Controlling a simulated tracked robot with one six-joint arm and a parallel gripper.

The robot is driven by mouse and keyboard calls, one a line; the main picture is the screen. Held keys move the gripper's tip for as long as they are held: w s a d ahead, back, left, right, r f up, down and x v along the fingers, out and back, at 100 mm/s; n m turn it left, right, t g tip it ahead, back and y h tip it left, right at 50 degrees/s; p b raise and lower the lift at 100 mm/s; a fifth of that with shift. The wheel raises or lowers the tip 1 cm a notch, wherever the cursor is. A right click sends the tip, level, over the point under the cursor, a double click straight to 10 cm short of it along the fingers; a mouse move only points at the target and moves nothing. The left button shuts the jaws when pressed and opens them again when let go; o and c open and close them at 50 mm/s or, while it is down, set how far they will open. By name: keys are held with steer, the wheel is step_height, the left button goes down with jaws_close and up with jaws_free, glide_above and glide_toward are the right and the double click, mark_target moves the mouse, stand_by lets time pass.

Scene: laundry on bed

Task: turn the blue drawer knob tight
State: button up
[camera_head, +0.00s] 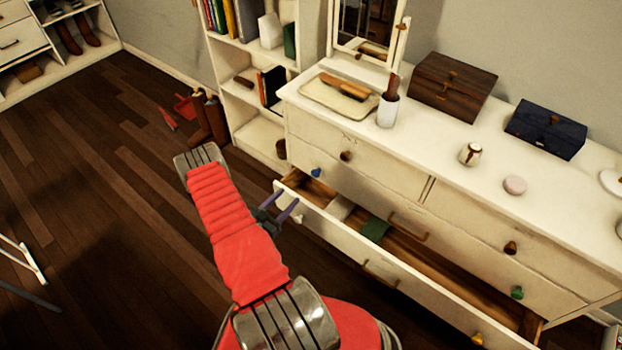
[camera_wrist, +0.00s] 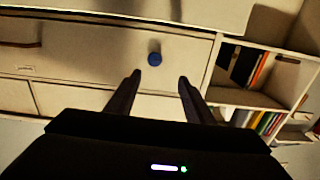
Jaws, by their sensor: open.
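The blue drawer knob (camera_head: 316,172) is small and sits near the left end of a closed drawer front on the white dresser (camera_head: 400,168). In the wrist view the round blue knob (camera_wrist: 155,59) shows beyond the fingertips, roughly centred between them and apart from both. My gripper (camera_head: 287,210) is open and empty, beside the left end of the pulled-out drawer, a little left of and below the knob in the head view. Both dark fingers of my gripper (camera_wrist: 159,77) show spread in the wrist view. Nothing hides the knob in either view.
A lower drawer (camera_head: 375,268) stands pulled out below the knob, with a green cloth (camera_head: 374,229) inside. Other knobs include a brown one (camera_head: 347,156) and a green one (camera_head: 517,292). A bookshelf (camera_head: 240,95) stands left of the dresser. Floor at left is mostly clear.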

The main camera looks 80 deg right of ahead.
mark_target(314, 175)
steer(key=shift+s+a+f, duration=0.2)
steer(key=shift+s+a, duration=0.05)
steer(key=shift+s, duration=0.3)
steer(key=shift+d, duration=0.1)
steer(key=x, duration=1.3)
steer(key=shift+s+d+r, duration=0.1)
steer(key=shift+s+d, duration=0.15)
steer(key=shift+s, duration=0.05)
steer(key=shift+c, duration=0.2)
steer(key=c, duration=1)
steer(key=shift+m+g, duration=0.4)
